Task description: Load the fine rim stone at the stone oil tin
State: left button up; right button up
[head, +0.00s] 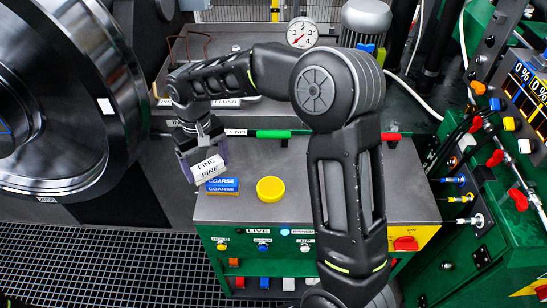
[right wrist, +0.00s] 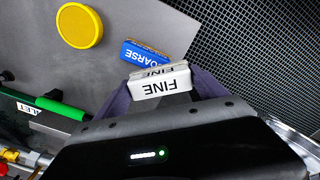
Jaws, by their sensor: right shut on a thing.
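The fine rim stone (head: 208,169) is a white block with FINE lettering. My right gripper (head: 203,158) is shut on it at the left edge of the grey bench top. In the right wrist view the fine stone (right wrist: 160,82) sits between the two purple-grey fingers (right wrist: 162,92). A round yellow tin (head: 270,189), which I take for the stone oil tin, stands on the bench to the right of the stone, apart from it. The tin also shows in the right wrist view (right wrist: 80,26). My left gripper is not in view.
A blue COARSE stone (head: 222,185) lies on the bench between the fine stone and the tin. A large dark wheel (head: 75,95) stands at the left. A green-handled tool (head: 273,134) lies behind the tin. The bench top (head: 240,210) is clear in front.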

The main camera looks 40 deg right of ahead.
jog(key=shift+s+d+r+n, duration=0.2)
jog(key=shift+d+n, duration=0.3)
jog(key=s+d+r+n+p, duration=0.2)
jog(key=s+d+n+p, duration=0.2)
jog(key=d+n, duration=0.25)
jog(key=n+p, duration=0.3)
jog(key=n, duration=0.9)
send_over(271, 188)
jog(key=shift+w+r, duration=0.2)
jog(key=shift+r, duration=0.05)
jog(key=shift+f, duration=0.15)
notch_tip(271, 188, down, 6)
jog(key=b, duration=0.5)
jog(key=shift+f+b, duration=0.35)
jog(key=shift+b, duration=0.05)
jog(key=shift+s+f, duration=0.1)
dwell(0.7)
